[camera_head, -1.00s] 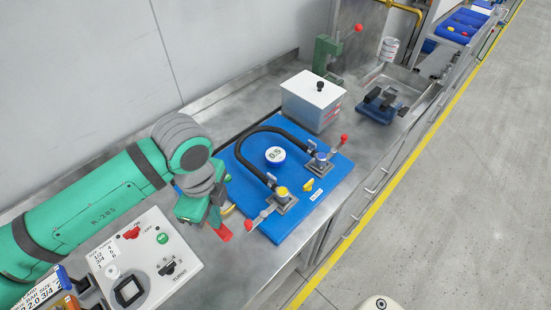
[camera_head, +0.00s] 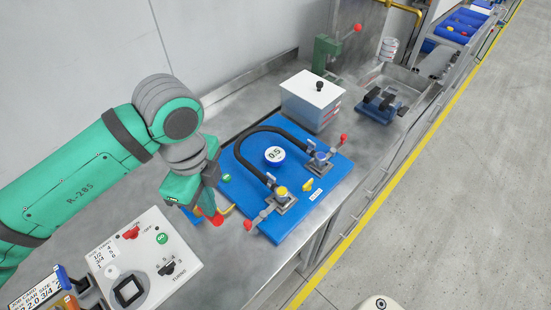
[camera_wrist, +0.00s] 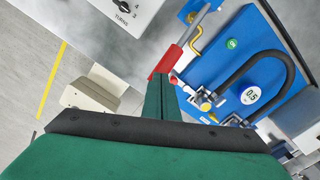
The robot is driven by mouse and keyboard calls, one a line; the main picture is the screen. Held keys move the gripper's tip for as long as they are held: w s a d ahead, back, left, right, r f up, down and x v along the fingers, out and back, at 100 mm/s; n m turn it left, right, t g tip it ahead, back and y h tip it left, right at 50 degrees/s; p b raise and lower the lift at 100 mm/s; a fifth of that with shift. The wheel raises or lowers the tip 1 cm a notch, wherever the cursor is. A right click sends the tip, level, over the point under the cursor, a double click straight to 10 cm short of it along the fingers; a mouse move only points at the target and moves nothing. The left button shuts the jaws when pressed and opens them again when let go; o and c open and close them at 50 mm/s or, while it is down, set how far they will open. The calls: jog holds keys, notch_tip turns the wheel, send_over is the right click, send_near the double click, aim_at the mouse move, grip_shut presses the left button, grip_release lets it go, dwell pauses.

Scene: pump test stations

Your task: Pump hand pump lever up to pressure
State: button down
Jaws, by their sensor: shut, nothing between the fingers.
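The hand pump is a small blue unit (camera_wrist: 190,10) beside the blue board, mostly hidden by my gripper in the head view. Its lever is a grey rod with a red grip (camera_wrist: 170,60); the red grip also shows in the head view (camera_head: 214,218), just below the gripper. My gripper (camera_wrist: 161,78) is shut and empty, its fingertips right at the red grip; I cannot tell if they touch. It also shows in the head view (camera_head: 208,206). The round gauge (camera_head: 274,155) on the board reads 0.5.
The blue board (camera_head: 238,185) carries a black hose (camera_head: 268,130) and two valves with red-knobbed levers, one (camera_head: 250,224) close to my gripper. A white control box (camera_head: 150,250) stands left of the pump. A white-lidded box (camera_head: 312,95) stands behind the board.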

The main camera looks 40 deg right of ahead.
dwell(0.4)
jog(key=shift+f, duration=4.25)
jog(key=shift+r, duration=4.3)
jog(key=shift+r, duration=2.5)
